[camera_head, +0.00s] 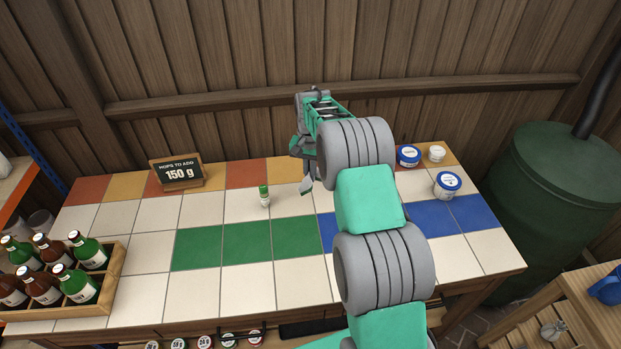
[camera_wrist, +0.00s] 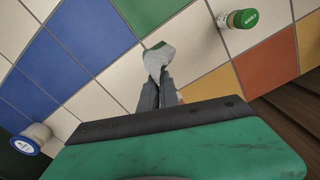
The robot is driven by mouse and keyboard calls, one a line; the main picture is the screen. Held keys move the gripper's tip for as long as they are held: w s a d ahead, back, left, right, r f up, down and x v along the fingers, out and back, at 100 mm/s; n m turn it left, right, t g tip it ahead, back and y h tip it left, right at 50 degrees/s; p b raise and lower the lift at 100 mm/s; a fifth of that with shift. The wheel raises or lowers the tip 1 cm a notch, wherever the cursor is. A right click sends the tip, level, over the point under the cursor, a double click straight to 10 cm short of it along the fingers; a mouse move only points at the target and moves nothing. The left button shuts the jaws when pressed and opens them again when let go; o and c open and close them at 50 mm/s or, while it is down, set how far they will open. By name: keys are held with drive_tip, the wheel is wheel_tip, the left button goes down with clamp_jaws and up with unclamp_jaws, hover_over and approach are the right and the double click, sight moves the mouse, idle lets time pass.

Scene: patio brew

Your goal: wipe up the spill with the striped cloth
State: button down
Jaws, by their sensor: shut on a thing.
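My gripper (camera_wrist: 157,88) is shut on a pale grey-white, bunched piece that looks like cloth (camera_wrist: 158,58). In the head view a small end of the cloth (camera_head: 306,187) shows below my gripper, over the white tiles in the table's middle. I cannot tell whether it touches the tiles. No spill can be made out in either view; my arm hides part of the table (camera_head: 195,292).
A small green-capped bottle (camera_head: 264,197) stands left of my gripper. A sign (camera_head: 178,173) is at the back left. A crate of bottles (camera_head: 103,284) stands front left. The green-tiled middle is clear.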

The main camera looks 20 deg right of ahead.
drive_tip(key=shift+r, duration=0.85)
